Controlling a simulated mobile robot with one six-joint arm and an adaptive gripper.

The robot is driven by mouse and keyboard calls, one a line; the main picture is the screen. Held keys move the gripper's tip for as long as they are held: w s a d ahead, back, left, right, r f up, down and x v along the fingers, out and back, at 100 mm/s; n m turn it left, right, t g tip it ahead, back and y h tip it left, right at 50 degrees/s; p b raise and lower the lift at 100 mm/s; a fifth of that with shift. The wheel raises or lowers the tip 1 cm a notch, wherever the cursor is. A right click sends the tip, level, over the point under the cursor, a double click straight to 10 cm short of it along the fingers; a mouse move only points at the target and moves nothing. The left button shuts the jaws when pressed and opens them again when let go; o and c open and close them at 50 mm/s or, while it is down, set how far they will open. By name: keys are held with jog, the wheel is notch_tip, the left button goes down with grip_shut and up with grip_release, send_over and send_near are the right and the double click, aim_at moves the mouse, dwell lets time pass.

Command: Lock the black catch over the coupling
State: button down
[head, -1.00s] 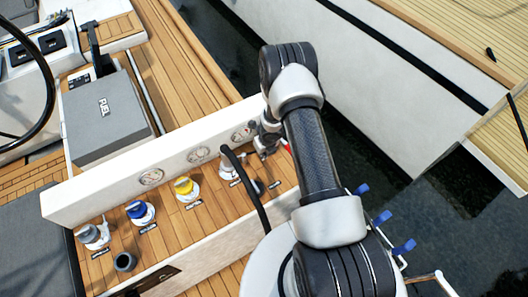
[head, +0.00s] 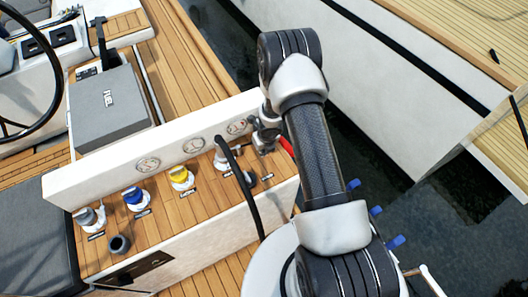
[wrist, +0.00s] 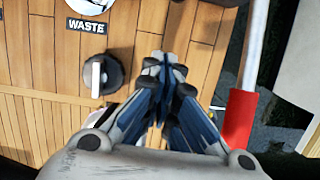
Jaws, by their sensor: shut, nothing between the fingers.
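My gripper (wrist: 160,68) is shut and empty above the teak ledge, its blue-grey fingers together in the wrist view. In the head view my gripper (head: 264,138) is small and partly hidden by my arm. Left of the fingers, apart from them, is a round dark fitting (wrist: 115,72) with a pale bar across it. A white fitting (wrist: 90,4) behind the WASTE label (wrist: 87,26) is cut off by the frame edge. In the head view a black hose (head: 240,180) arches over the ledge near the right-hand fitting. I cannot make out the catch or coupling clearly.
Grey, blue (head: 134,197) and yellow (head: 180,177) fittings stand along the ledge before a white wall with gauges (head: 148,164). A dark cup (head: 119,244) is at lower left. A rod with a red sleeve (wrist: 240,118) lies close right of my gripper. Water is beyond.

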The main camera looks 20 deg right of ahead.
jog(key=w+p+v, duration=0.1)
jog(key=p+v, duration=0.1)
jog(key=v, duration=0.4)
jog(key=shift+a, duration=0.45)
jog(key=shift+r, duration=0.15)
jog(key=shift+w, duration=0.1)
